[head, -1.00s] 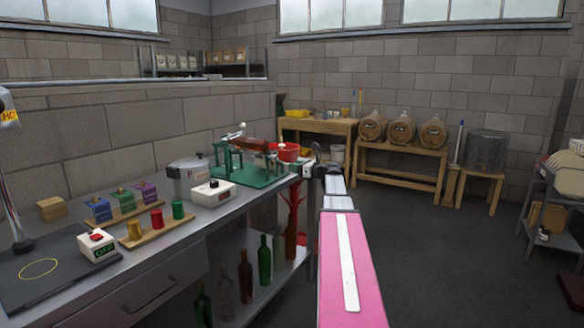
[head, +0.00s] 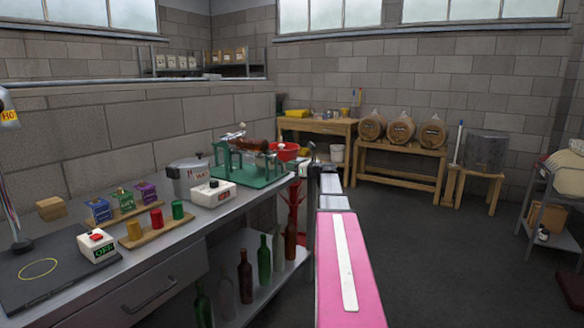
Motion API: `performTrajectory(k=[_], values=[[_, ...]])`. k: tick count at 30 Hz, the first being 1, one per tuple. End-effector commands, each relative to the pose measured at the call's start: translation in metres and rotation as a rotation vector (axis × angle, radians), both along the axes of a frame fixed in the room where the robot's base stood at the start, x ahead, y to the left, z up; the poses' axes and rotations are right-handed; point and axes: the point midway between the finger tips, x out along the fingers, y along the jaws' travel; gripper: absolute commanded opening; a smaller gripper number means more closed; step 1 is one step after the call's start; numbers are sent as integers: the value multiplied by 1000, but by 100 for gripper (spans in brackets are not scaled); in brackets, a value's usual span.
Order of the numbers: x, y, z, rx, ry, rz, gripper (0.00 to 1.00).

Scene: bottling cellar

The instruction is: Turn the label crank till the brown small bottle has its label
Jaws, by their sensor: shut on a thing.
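The brown small bottle (head: 262,146) lies on its side on top of the green label machine (head: 262,181), at the far end of the steel bench. I cannot make out whether it carries a label. My gripper (head: 309,163) is at the machine's right end, at the far end of my pink arm. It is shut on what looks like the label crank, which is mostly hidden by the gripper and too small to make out. The crank's angle cannot be told.
A steel pot (head: 188,177) and a white box with a dark knob (head: 213,193) stand left of the machine. Several bottles stand on the bench's lower shelf (head: 262,296). Open floor (head: 440,260) lies to the right.

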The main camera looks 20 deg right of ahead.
Motion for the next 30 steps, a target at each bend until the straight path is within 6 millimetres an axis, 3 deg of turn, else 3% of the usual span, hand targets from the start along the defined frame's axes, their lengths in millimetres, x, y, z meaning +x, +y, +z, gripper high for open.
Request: performTrajectory(k=[30], values=[[-17, 21, -26, 339, 267, -2, 0]])
